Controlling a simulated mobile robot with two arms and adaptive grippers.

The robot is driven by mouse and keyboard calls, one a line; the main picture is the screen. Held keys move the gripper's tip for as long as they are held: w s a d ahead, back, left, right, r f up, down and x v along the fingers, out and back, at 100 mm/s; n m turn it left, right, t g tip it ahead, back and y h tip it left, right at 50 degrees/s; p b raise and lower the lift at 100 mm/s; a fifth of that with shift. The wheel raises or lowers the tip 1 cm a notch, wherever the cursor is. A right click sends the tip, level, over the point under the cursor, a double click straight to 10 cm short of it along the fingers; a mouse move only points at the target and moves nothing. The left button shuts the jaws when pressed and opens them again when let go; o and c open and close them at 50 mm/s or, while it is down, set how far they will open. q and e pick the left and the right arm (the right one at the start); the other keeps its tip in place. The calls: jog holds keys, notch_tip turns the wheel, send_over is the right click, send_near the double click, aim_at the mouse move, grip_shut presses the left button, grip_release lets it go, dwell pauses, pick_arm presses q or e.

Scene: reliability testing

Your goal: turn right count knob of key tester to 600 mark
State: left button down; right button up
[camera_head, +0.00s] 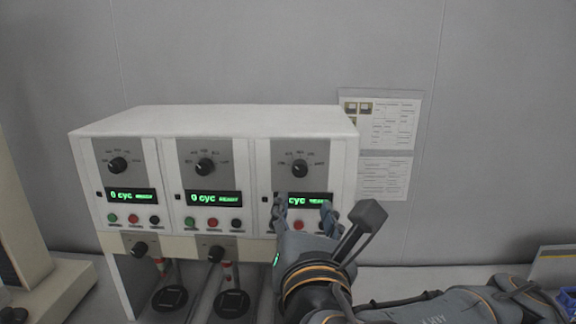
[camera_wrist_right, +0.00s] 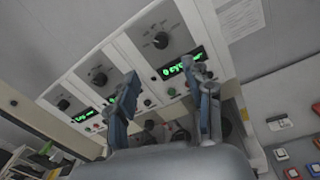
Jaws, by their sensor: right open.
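The white key tester (camera_head: 230,121) stands on the bench with three grey panels side by side. The right count knob (camera_head: 299,168) is a black dial on the right panel, above a green display partly covered by my gripper. It also shows in the right wrist view (camera_wrist_right: 160,40). My right gripper (camera_head: 304,206) is open and empty in front of the right panel, its fingers spread below the knob at display and button height. In the right wrist view its two fingers (camera_wrist_right: 165,95) point up at the panel. The knob is apart from the fingers. The mark numbers are too small to read.
Other count knobs sit on the middle panel (camera_head: 205,167) and left panel (camera_head: 118,165). Coloured buttons lie below the displays, and lower knobs (camera_head: 138,249) below those. Paper sheets (camera_head: 382,135) hang on the wall at right. A blue bin (camera_head: 558,300) is at far right.

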jog(key=p, duration=0.2)
send_near(300, 171)
jog(key=w+p, duration=0.1)
jog(key=w, duration=0.2)
jog(key=w+p, duration=0.1)
jog(key=w, duration=0.3)
jog(key=shift+a+r, duration=0.15)
jog(key=shift+w+p, duration=0.5)
jog(key=shift+w, duration=0.25)
pick_arm(q)
jog(key=r, duration=0.3)
jog(key=d+r, duration=0.1)
jog(key=shift+s+r, duration=0.25)
jog(key=shift+r, duration=0.15)
jog(key=shift+d, duration=0.15)
pick_arm(e)
grip_shut()
